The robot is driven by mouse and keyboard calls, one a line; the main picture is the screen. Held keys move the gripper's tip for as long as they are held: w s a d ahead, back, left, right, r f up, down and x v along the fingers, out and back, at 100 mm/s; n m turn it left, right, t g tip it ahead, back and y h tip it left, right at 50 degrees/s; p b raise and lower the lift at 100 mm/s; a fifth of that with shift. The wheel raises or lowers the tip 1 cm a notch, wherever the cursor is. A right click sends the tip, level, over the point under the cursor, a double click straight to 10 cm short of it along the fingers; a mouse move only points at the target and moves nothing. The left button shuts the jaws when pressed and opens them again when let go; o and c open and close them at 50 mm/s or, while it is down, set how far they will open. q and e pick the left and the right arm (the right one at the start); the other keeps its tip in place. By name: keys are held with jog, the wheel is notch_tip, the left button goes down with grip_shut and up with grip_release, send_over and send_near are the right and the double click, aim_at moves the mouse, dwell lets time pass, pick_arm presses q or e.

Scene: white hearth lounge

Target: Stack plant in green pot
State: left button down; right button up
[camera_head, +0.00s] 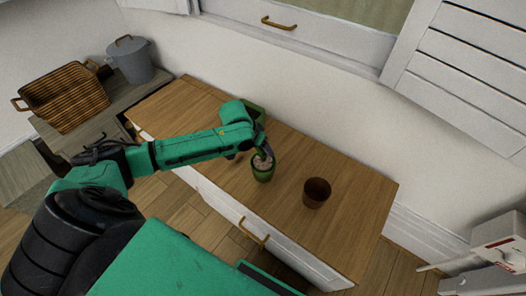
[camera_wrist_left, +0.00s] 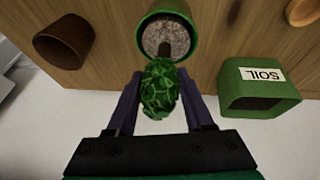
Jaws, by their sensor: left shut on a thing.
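The plant (camera_wrist_left: 160,92) has a green leafy head and a short brown stem. My left gripper (camera_wrist_left: 161,80) is shut on the leafy head, and it also shows in the head view (camera_head: 264,152). The green pot (camera_head: 263,175), filled with greyish soil, stands on the wooden cabinet top right below the gripper. In the left wrist view the green pot (camera_wrist_left: 143,38) lies just beyond the plant, and the stem overlaps the soil. I cannot tell whether the stem touches the soil. The plant is mostly hidden by the gripper in the head view. My right gripper is not in view.
A brown pot (camera_head: 317,192) stands right of the green pot. A green box labelled SOIL (camera_wrist_left: 258,105) is near the wall, partly hidden by my arm in the head view. A small orange-brown pot (camera_wrist_left: 304,12) shows too. A wicker basket (camera_head: 65,98) and grey bucket (camera_head: 131,62) stand left.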

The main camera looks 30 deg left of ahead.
pick_arm(q)
jog(key=shift+f, duration=0.6)
jog(key=shift+f, duration=0.15)
jog(key=shift+c, duration=1.4)
grip_release()
jog(key=shift+r, duration=0.45)
jog(key=p+v, duration=0.3)
jog(key=v, duration=0.9)
